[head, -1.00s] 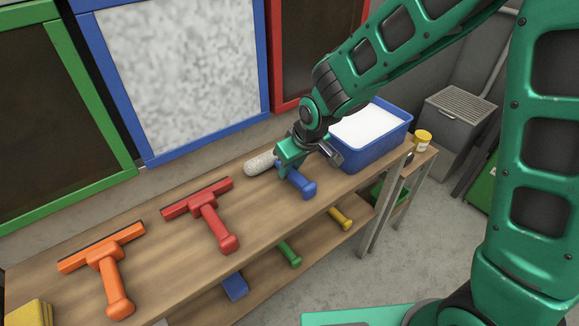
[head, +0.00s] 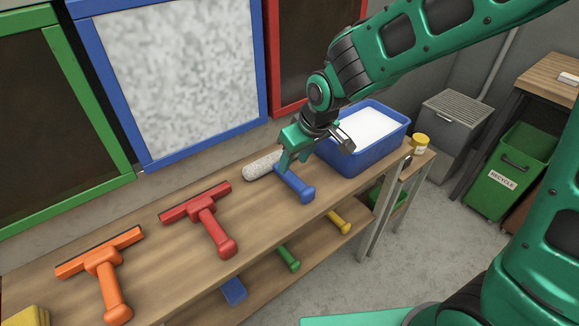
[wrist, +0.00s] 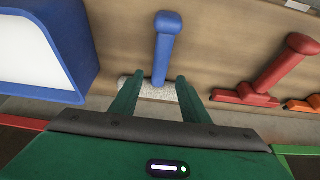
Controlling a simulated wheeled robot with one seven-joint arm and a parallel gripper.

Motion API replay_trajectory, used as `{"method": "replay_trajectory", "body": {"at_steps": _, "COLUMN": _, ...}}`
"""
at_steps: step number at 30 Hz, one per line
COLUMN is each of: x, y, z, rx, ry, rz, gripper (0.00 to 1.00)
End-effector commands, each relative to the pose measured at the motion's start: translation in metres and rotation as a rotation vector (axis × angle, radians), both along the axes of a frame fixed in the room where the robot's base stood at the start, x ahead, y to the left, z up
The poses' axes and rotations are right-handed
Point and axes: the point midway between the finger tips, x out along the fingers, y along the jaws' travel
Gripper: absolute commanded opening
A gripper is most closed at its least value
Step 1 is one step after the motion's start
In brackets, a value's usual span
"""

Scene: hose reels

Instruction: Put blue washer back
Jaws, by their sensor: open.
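The blue washer (head: 295,184) lies on the wooden bench, with a blue handle and a fuzzy white sleeve (head: 262,165) on its head. Its handle points toward the bench's front edge. My gripper (head: 291,160) is open and close over the washer's head end. In the wrist view the blue handle (wrist: 166,48) appears between the two fingers of my gripper (wrist: 155,84), with a gap to each side. The white sleeve (wrist: 150,91) runs crosswise there and is partly hidden by the fingers. I cannot tell the exact height of the fingertips above it.
A blue tub (head: 352,161) with white contents stands just right of the washer. A red squeegee (head: 210,222) and an orange squeegee (head: 106,278) lie to the left. A yellow jar (head: 420,144) stands at the bench's right end. Framed panels line the wall behind.

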Motion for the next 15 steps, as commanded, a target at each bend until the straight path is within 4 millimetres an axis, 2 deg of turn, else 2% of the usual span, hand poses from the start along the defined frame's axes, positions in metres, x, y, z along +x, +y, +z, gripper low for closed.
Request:
{"method": "replay_trajectory", "body": {"at_steps": 1, "x": -0.002, "y": -0.002, "z": 0.010, "rx": 0.002, "ry": -0.004, "rz": -0.001, "gripper": 0.42}}
{"method": "replay_trajectory", "body": {"at_steps": 6, "x": -0.010, "y": -0.007, "z": 0.032, "rx": 0.002, "ry": -0.003, "rz": 0.000, "gripper": 0.42}}
{"method": "replay_trajectory", "body": {"at_steps": 15, "x": -0.016, "y": -0.011, "z": 0.049, "rx": 0.001, "ry": -0.001, "rz": 0.000, "gripper": 0.42}}
